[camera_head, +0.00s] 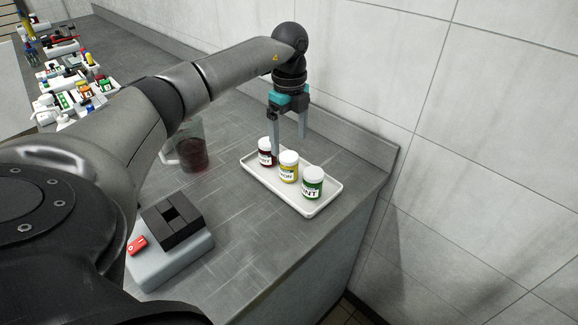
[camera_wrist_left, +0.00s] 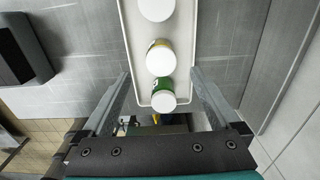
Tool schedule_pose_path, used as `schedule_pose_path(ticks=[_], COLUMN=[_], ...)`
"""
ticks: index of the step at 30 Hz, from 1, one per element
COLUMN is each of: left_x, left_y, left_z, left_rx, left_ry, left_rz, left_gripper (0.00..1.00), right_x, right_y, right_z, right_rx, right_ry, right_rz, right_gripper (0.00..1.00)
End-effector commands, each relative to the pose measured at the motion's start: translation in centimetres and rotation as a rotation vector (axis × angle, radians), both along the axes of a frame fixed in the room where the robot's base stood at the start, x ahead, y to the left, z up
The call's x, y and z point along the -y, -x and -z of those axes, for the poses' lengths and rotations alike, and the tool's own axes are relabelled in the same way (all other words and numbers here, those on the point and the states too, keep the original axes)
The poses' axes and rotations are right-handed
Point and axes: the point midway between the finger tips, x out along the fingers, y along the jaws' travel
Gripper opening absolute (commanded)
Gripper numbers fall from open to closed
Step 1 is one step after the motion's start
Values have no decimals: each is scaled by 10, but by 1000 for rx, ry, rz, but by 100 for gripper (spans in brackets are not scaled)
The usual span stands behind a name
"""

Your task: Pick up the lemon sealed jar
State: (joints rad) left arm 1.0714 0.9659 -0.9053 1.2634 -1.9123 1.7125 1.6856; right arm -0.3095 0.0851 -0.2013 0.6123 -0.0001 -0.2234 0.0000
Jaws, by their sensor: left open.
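The lemon jar (camera_head: 288,168) has a white lid and a yellow label. It stands upright in the middle of a white tray (camera_head: 325,207), between a dark red jar (camera_head: 265,155) and a green jar (camera_head: 312,184). My left gripper (camera_head: 289,142) is open, pointing down above the tray near the red and lemon jars, with nothing between its fingers. In the left wrist view, the lemon jar (camera_wrist_left: 160,60) and the green jar (camera_wrist_left: 163,100) show near the fingertips (camera_wrist_left: 160,78), the red jar's lid (camera_wrist_left: 157,8) further up. My right gripper is not in view.
A clear jug with dark red liquid (camera_head: 193,158) stands left of the tray. A grey device with a black top (camera_head: 172,222) and red switch (camera_head: 137,246) is nearer. The wall is close behind the tray. Several small items crowd the far left.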

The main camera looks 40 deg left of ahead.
Motion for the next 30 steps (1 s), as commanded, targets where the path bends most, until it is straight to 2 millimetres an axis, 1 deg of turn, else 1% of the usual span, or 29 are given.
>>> schedule_pose_path(ticks=[1, 4, 7, 12, 14, 18, 22, 25, 30], left_x=[1, 1, 1, 0, 0, -1, -2, -2, -2], left_y=[1, 0, 0, 0, 0, -1, -1, -2, -2], left_z=[14, 29, 39, 46, 51, 71, 91, 95, 95], left_rx=[-3, -1, 0, 1, 0, -2, -1, 2, 2], left_ry=[1, 2, 2, 2, 2, 2, 2, 2, 2], left_rz=[1, 1, 1, 2, 3, 2, 2, 3, 3], left_gripper=[96, 96, 96, 96, 96, 96, 96, 96, 96], right_x=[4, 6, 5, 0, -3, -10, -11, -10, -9], right_y=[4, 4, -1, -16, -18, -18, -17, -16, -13], right_z=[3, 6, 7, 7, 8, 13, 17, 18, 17], right_rx=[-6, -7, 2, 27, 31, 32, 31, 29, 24], right_ry=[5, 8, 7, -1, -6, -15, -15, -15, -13], right_rz=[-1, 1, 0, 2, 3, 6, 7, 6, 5], right_gripper=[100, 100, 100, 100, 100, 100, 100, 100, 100])
